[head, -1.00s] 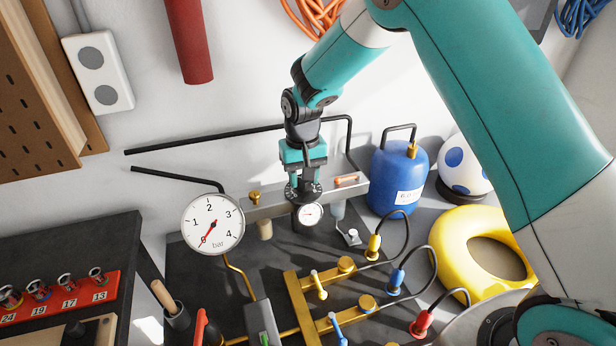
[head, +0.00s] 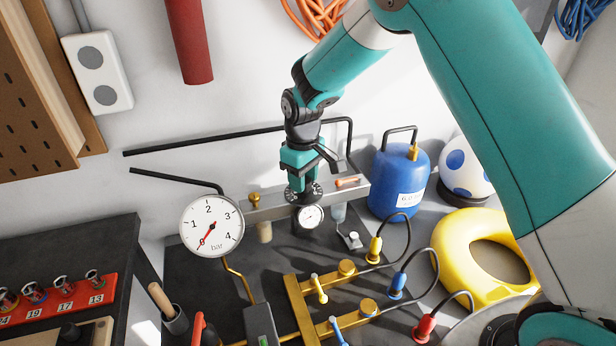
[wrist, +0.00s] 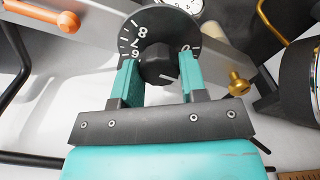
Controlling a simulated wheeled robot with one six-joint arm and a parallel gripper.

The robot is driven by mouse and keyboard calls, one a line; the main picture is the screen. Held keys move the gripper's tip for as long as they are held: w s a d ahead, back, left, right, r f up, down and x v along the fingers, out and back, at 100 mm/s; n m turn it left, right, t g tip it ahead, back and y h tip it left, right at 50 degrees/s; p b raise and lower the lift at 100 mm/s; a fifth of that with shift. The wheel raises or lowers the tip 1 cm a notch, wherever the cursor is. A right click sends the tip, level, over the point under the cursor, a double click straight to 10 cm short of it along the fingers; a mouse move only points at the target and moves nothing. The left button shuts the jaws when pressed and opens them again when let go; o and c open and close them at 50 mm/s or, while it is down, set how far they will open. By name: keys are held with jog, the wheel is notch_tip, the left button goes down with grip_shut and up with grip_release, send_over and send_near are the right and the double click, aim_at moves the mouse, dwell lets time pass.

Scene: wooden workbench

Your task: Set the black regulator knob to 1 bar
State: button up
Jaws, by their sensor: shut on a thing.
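The black regulator knob (wrist: 157,64) sits between my gripper's two teal fingers in the wrist view, with a short white mark on it. Around it is a dark scale plate (wrist: 142,27) with white numerals, including 6, 7, 8 and 0; fingers hide part of the plate. My gripper (head: 303,186) points down onto the regulator in the head view and is shut on the knob. The large white bar gauge (head: 212,225), marked 1 to 4, has its red needle pointing down-left near the bottom of the scale, below 1. A small gauge (head: 311,216) sits below the gripper.
A grey rail (head: 270,205) carries the regulator and a brass fitting (head: 254,200). A blue tank (head: 398,180) stands right. Brass manifold bars (head: 303,305) with coloured valves lie in front. A black pipe (head: 215,139) runs behind my gripper.

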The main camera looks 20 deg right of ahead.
jog(key=shift+s+f, duration=0.2)
jog(key=o, duration=0.9)
jog(key=shift+w+r, duration=0.1)
notch_tip(320, 180, up, 18)
jog(key=b, duration=0.3)
jog(key=shift+f, duration=0.25)
jog(key=s+a+f+y, duration=0.1)
jog(key=s, duration=0.9)
jog(key=s+a+f+y, duration=0.1)
jog(key=s, duration=0.9)
jog(key=s+a+f+y, duration=0.1)
jog(key=s+y, duration=0.1)
jog(key=s, duration=0.9)
jog(key=shift+a, duration=0.25)
